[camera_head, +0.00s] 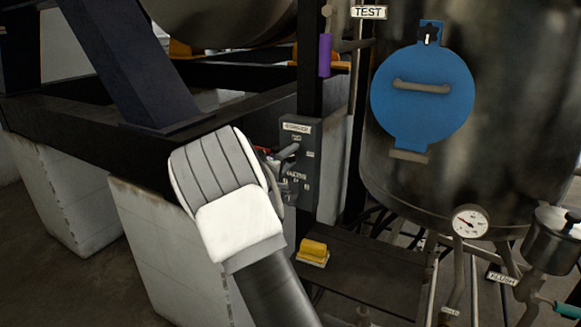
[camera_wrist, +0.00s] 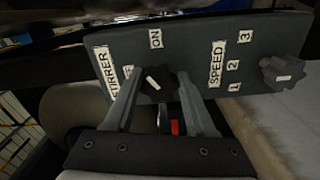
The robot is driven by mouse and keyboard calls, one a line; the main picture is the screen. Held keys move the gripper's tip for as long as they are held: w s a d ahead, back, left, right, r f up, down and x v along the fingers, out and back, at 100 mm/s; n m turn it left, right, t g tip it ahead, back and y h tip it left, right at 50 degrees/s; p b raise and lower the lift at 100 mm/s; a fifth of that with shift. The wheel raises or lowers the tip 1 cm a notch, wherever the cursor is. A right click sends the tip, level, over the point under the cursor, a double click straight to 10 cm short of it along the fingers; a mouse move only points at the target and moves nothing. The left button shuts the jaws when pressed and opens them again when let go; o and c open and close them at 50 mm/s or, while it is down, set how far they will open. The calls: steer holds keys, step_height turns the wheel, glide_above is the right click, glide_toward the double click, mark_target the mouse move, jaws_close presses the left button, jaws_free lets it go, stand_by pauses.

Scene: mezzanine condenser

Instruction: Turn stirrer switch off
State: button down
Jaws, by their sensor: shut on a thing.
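The stirrer control panel (camera_head: 297,140) is a grey box on the dark post, with a label at its top. In the wrist view the panel (camera_wrist: 195,60) appears turned sideways, with a STIRRER label (camera_wrist: 106,68) and an ON label (camera_wrist: 155,38). The black stirrer switch (camera_wrist: 157,77) has a white mark and sits between my gripper's fingertips. My gripper (camera_wrist: 158,85) is shut on this switch, one finger on each side. In the head view my white wrist hides most of the gripper and part of the panel. A second label near the switch is partly hidden by a finger.
A grey SPEED knob (camera_wrist: 284,73) stands right of the switch in the wrist view, beside labels 1, 2 and 3. A yellow block (camera_head: 313,252) lies on the dark step below the panel. The metal tank (camera_head: 500,150) with its blue hatch (camera_head: 425,108) stands close on the right.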

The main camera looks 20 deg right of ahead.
steer(key=n+b, duration=0.2)
steer(key=n, duration=0.3)
steer(key=shift+n, duration=0.4)
steer(key=n, duration=0.5)
steer(key=shift+r, duration=0.2)
steer(key=shift+n, duration=0.4)
steer(key=shift+c, duration=1.1)
jaws_free()
steer(key=shift+a, duration=0.15)
steer(key=v, duration=1.7)
steer(key=shift+s, duration=0.15)
